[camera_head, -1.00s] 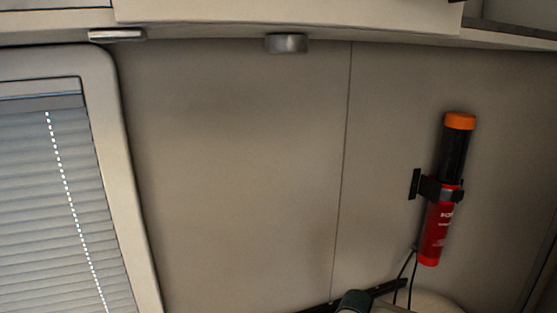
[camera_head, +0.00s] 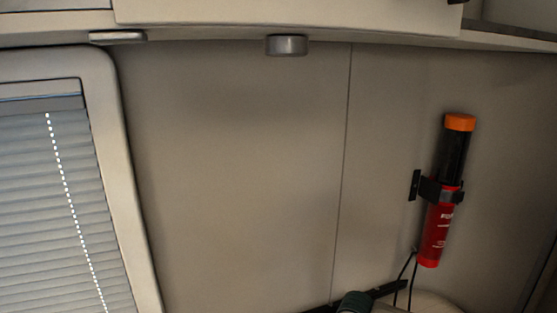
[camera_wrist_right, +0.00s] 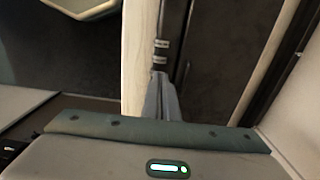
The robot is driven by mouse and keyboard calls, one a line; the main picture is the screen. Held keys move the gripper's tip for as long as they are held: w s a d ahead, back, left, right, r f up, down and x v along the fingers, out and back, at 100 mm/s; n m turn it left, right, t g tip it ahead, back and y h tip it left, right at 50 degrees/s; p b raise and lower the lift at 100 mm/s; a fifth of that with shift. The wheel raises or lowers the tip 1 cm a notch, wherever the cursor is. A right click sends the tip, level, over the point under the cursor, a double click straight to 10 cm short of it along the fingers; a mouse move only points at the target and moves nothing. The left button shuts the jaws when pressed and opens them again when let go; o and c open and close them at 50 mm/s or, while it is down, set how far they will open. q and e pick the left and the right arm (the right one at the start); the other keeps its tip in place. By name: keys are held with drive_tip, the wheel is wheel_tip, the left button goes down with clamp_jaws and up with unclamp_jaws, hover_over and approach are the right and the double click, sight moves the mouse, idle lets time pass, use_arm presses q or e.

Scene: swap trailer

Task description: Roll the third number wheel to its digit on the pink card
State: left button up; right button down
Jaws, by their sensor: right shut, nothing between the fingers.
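The number wheels and the pink card do not show in either view. In the right wrist view, my right gripper (camera_wrist_right: 161,82) is shut, its two grey fingers together with nothing visible between them. It points at a dark floor-like surface beside a pale upright post or edge. I cannot tell how far it is from any wheel. My left gripper is not in view.
In the head view, a red and black cylinder with an orange cap (camera_head: 452,190) is clipped to the grey wall panel (camera_head: 240,170). A window with a blind (camera_head: 50,200) is at left.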

idle(0.5)
drive_tip(key=shift+b, duration=0.45)
drive_tip(key=shift+f+b, duration=0.55)
drive_tip(key=shift+f, duration=0.05)
idle(0.5)
drive_tip(key=shift+s+d, duration=0.3)
drive_tip(key=shift+s, duration=0.45)
idle(1.0)
drive_tip(key=shift+r, duration=0.45)
drive_tip(key=shift+r, duration=0.15)
idle(0.7)
drive_tip(key=shift+r+p, duration=0.85)
drive_tip(key=shift+r, duration=1.55)
